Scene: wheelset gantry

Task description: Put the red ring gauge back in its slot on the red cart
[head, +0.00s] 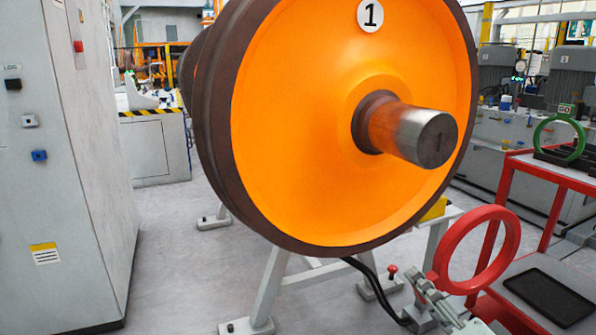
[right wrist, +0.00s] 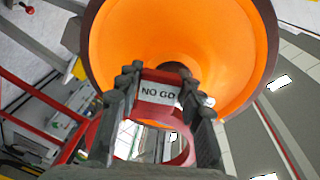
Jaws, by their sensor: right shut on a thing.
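The red ring gauge (head: 512,240) is at the lower right of the head view, held upright in front of the red cart (head: 548,178). My right gripper (head: 428,288) is shut on the ring's rim at its lower left. In the right wrist view the ring (right wrist: 184,152) sits between both fingers of the gripper (right wrist: 158,88), with a "NO GO" label facing the camera. On the cart top a dark rack (head: 548,158) holds a green ring (head: 537,137). An empty slot cannot be made out from here. My left gripper is out of view.
A large orange wheel (head: 300,130) with a protruding axle (head: 410,133) stands close to the left of the ring, on a grey stand (head: 268,290). A black tray (head: 548,297) lies on the cart's lower shelf. A grey cabinet (head: 60,190) stands left; floor between is clear.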

